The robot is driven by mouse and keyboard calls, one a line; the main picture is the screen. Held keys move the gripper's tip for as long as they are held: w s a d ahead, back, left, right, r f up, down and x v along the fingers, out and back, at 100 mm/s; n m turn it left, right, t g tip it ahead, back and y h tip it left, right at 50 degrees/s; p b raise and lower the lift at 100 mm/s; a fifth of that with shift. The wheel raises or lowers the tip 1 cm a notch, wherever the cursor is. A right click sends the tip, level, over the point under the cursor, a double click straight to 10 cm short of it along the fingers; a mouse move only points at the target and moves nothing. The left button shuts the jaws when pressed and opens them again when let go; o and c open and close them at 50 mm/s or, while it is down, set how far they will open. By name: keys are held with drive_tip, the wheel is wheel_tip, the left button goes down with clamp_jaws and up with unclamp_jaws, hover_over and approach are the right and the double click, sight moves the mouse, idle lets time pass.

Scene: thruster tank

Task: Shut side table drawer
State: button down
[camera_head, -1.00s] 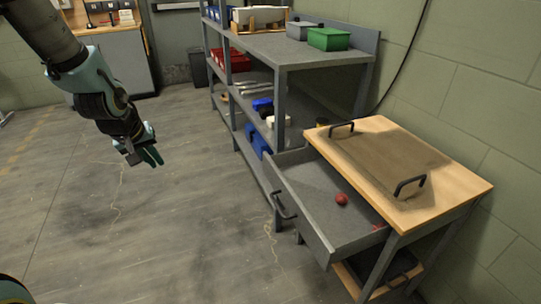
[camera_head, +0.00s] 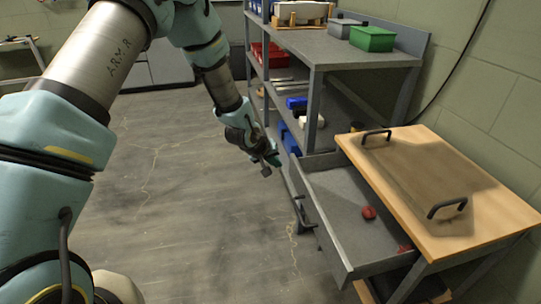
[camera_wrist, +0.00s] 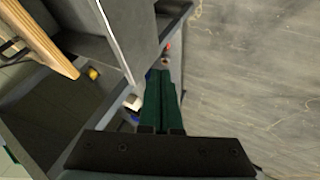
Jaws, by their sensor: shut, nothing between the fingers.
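The side table (camera_head: 480,207) has a wooden top and a grey frame. Its grey drawer (camera_head: 340,230) is pulled out to the left, with a dark handle (camera_head: 305,213) on its front. A red ball (camera_head: 368,213) and another red item (camera_head: 404,248) lie in the drawer. My gripper (camera_head: 271,167) is shut and empty, in the air near the far end of the drawer front and apart from the handle. In the wrist view my shut green fingers (camera_wrist: 161,100) point toward the shelving, with a grey panel (camera_wrist: 132,32) close by.
A grey metal shelf unit (camera_head: 345,55) stands behind the drawer, carrying a green box (camera_head: 373,39), a grey box (camera_head: 343,28) and blue bins. A tray with two handles (camera_head: 410,170) lies on the tabletop. Floor (camera_head: 200,240) left of the drawer is clear.

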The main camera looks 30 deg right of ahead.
sight(293, 167)
drive_tip(key=d, duration=0.2)
drive_tip(key=s+d+p, duration=0.1)
drive_tip(key=shift+s+d, duration=0.2)
drive_tip(key=shift+d, duration=0.15)
drive_tip(key=shift+f, duration=0.1)
